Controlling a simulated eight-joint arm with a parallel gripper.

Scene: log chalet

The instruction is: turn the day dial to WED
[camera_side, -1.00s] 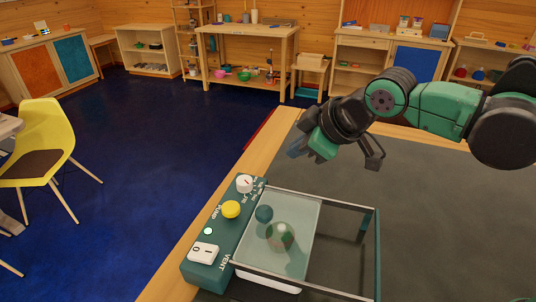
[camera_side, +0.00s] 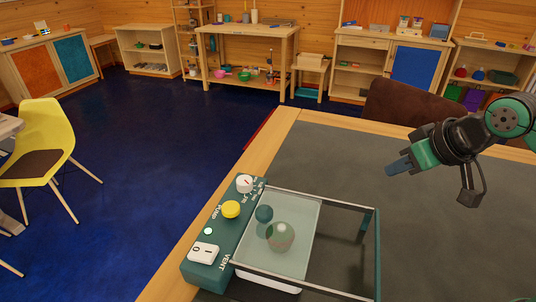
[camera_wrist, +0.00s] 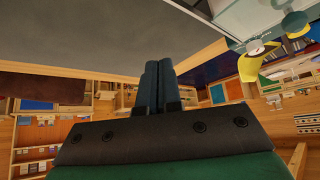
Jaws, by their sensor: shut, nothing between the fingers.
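A white dial (camera_side: 244,183) with a small red mark sits at the far end of a dark green control panel (camera_side: 222,236). The lettering around the dial is too small to read, so I cannot tell which day it points to. My gripper (camera_side: 394,168) is shut and empty, in the air over the grey table top, well to the right of the dial and apart from it. In the wrist view, my gripper's fingers (camera_wrist: 158,72) are together with nothing between them.
The grey table top (camera_side: 330,160) is clear behind the case.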

